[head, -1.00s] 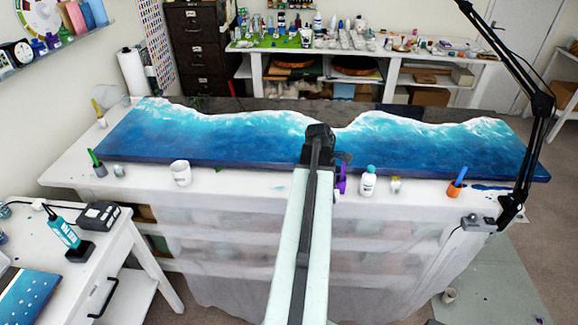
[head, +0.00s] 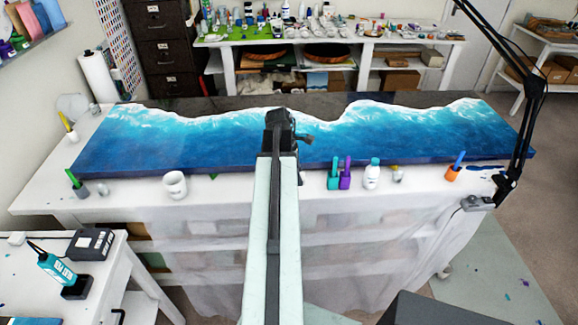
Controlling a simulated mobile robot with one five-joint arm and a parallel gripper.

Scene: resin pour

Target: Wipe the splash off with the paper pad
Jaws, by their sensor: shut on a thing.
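A dark blue splash (head: 484,168) lies on the white table's right end, between the orange cup and the lamp foot. My arm reaches from the bottom centre over the table. Its dark end, with my gripper (head: 303,139), is above the middle of the blue wave panel (head: 200,148), well left of the splash. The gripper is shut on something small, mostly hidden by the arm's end. I cannot make out the paper pad's shape.
An orange cup (head: 453,174) and a black lamp arm (head: 522,140) with its grey foot (head: 478,203) stand close to the splash.

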